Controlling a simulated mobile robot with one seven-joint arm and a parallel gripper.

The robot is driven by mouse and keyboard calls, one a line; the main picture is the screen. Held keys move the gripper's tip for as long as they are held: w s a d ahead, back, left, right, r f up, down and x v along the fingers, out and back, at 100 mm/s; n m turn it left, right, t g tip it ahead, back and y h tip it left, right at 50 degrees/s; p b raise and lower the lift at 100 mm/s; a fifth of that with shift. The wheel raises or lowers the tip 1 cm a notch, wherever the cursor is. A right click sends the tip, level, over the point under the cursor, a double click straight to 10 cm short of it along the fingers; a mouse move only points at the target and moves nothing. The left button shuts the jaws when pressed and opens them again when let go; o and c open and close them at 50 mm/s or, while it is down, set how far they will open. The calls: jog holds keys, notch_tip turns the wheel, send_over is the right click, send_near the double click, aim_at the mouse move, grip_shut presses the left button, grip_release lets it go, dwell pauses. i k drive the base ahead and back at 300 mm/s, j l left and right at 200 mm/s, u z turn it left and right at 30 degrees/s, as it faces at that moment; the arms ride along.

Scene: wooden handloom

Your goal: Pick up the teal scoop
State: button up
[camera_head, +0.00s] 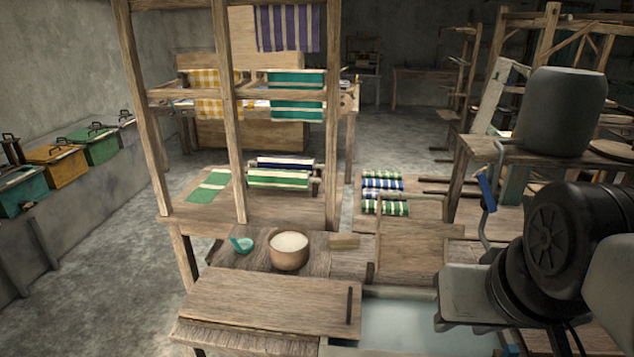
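The teal scoop (241,243) lies on the wooden bench top (225,259), left of centre in the head view. Its bowl is at the right and its short handle points up and to the left. A round tan bowl (289,258) filled with white grains stands just right of it, with a small gap between them. Dark and grey parts of my arm fill the lower right of the view, well to the right of the scoop. I cannot make out my gripper's fingers.
A wooden frame post (236,130) rises behind the scoop. A raised board (270,304) is in front. Rolled striped cloths (384,190) lie on the right. Coloured lidded bins (57,165) line the left wall.

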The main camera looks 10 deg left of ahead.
aim_at(244, 244)
jog(key=i+j, duration=0.1)
jog(key=j, duration=0.45)
jog(key=i+j, duration=0.1)
jog(key=j, duration=0.45)
jog(key=i+j, duration=0.1)
jog(key=j, duration=0.45)
jog(key=i+j, duration=0.1)
jog(key=j, duration=0.45)
jog(key=i+j, duration=0.1)
jog(key=j, duration=0.4)
